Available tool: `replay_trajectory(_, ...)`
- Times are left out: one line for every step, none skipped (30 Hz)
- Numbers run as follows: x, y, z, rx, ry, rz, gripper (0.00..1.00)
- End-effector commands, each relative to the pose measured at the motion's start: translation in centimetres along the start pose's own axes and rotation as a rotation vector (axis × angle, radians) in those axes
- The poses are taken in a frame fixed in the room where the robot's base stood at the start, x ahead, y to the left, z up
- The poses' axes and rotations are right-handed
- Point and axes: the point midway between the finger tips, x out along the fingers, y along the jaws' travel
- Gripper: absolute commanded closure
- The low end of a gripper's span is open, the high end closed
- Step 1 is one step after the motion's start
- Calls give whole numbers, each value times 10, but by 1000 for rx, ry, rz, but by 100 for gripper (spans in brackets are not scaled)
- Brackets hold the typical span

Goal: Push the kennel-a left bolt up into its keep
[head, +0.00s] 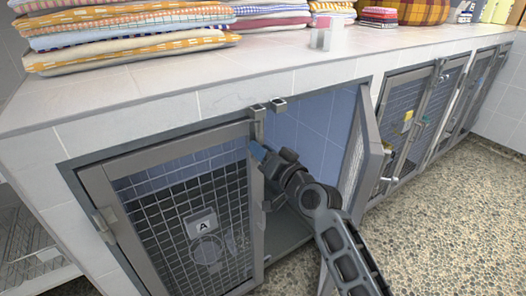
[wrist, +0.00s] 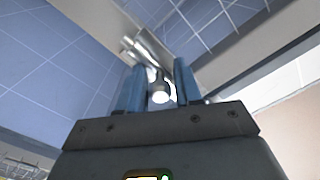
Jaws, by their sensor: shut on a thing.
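The kennel-a left door (head: 180,215), a grey frame with wire mesh and an "A" plate (head: 203,224), stands closed or nearly so at the left of the head view. Its left bolt sits at the upper right corner of that door; in the wrist view a silver rod and round knob (wrist: 160,93) show. My gripper (head: 258,150) is at that door edge, its blue fingers shut on the bolt knob, which lies between them in the wrist view (wrist: 158,88). The keep (head: 257,110) is on the top frame above the door edge. Whether the rod is inside it I cannot tell.
The kennel's right door (head: 366,150) stands swung open just right of my gripper. A second keep (head: 278,104) is on the top frame. Folded towels (head: 130,40) lie on the tiled counter above. Pebbled floor (head: 450,200) is free at the right.

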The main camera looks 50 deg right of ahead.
Motion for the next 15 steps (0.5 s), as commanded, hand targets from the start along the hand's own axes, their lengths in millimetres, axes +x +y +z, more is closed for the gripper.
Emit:
replay_trajectory(0,0,0,4,0,0,100)
replay_trajectory(0,0,0,4,0,0,100)
replay_trajectory(0,0,0,5,0,0,100)
replay_trajectory(0,0,0,5,0,0,100)
replay_trajectory(0,0,0,5,0,0,100)
replay_trajectory(0,-1,-2,5,0,0,100)
replay_trajectory(0,-2,-3,5,0,0,100)
replay_trajectory(0,-3,-5,6,0,-1,100)
replay_trajectory(0,-6,-8,6,1,-1,100)
replay_trajectory(0,-8,-11,6,1,-1,100)
replay_trajectory(0,-10,-15,7,1,-1,100)
replay_trajectory(0,-13,-19,7,2,-2,100)
replay_trajectory(0,-15,-22,7,2,-2,100)
replay_trajectory(0,-17,-26,7,2,-3,100)
replay_trajectory(0,-20,-29,7,2,-3,100)
